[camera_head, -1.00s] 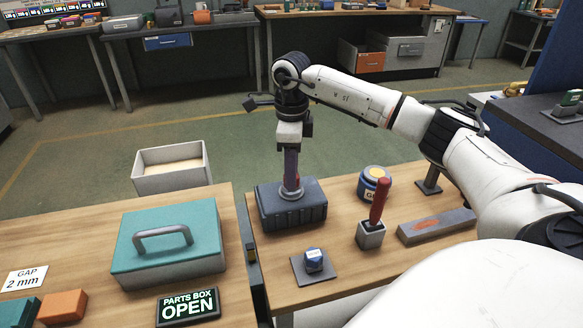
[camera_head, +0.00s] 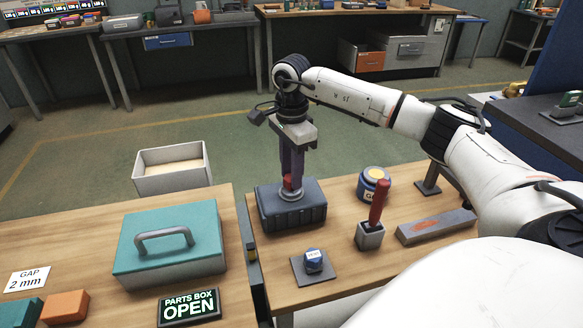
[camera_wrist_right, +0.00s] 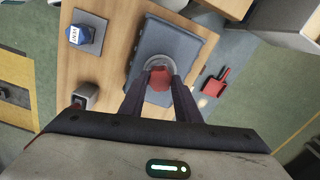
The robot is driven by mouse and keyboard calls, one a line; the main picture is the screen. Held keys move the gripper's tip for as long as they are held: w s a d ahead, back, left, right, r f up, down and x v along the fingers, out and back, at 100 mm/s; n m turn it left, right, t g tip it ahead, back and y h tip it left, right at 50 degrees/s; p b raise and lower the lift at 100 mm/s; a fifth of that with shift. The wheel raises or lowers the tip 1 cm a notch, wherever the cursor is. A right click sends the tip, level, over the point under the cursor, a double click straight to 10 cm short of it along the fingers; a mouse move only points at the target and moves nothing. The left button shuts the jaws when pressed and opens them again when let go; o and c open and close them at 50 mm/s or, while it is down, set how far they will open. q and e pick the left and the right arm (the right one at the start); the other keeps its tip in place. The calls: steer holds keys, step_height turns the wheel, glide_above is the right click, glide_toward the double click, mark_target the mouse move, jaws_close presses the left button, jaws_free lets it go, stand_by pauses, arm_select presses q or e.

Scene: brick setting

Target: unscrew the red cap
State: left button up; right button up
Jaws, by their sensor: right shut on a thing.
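The red cap (camera_head: 288,182) sits on a light round collar (camera_head: 291,193) on top of the dark grey ribbed box (camera_head: 292,212). My right gripper (camera_head: 291,178) points straight down, and its two fingers are shut on the cap. In the right wrist view the red cap (camera_wrist_right: 160,79) shows between the fingertips, above the collar ring. The fingers hide parts of the cap's sides. My left gripper is in neither view.
A blue block on a dark plate (camera_head: 313,261), a red-handled tool in a grey holder (camera_head: 370,235), a round tin (camera_head: 374,182) and a grey bar (camera_head: 436,226) share the table. A teal-lidded box (camera_head: 170,240) stands left. An open bin (camera_head: 172,170) is behind.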

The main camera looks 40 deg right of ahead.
steer(key=n, duration=0.3)
steer(key=shift+r, duration=0.1)
steer(key=n, duration=0.4)
steer(key=shift+p, duration=0.35)
steer(key=shift+n, duration=0.3)
steer(key=o, duration=0.7)
steer(key=shift+n, duration=0.5)
steer(key=o, duration=0.9)
steer(key=shift+o, duration=0.2)
step_height(320, 180, up, 2)
steer(key=shift+r+p, duration=0.1)
steer(key=shift+p, duration=0.65)
steer(key=shift+r, duration=1.85)
